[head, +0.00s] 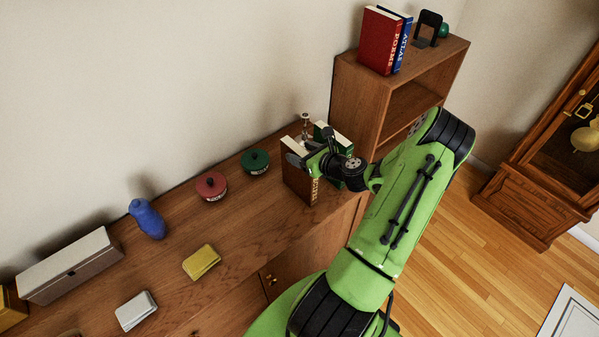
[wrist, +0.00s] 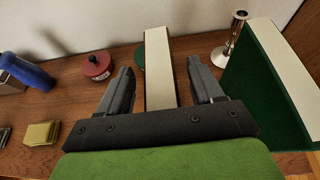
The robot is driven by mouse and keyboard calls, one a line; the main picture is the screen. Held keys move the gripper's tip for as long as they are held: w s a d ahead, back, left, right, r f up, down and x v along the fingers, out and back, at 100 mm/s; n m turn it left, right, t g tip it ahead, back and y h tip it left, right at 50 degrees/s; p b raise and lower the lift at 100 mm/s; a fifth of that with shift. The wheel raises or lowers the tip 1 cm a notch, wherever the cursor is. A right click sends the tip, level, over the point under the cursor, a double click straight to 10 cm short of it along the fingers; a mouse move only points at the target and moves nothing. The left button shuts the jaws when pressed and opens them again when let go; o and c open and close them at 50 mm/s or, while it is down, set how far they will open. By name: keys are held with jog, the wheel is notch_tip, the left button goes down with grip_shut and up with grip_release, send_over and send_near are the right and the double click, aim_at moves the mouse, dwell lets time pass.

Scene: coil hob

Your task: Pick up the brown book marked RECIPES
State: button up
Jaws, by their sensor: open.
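The brown book (head: 296,183) stands upright on the wooden sideboard, with part of its spine lettering showing in the head view. In the wrist view the top of the brown book (wrist: 160,72), cream pages between thin cover edges, lies between my two fingers. My gripper (wrist: 160,82) is open, with one finger on each side of the book and gaps visible to both. In the head view my gripper (head: 311,153) is over the top of the book and hides part of it.
A green book (wrist: 262,85) stands close to the right of my gripper. A metal candlestick (wrist: 236,32) stands behind.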

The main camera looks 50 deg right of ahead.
jog(key=shift+s, duration=0.1)
jog(key=shift+c, duration=1.1)
grip_shut()
jog(key=shift+r, duration=0.2)
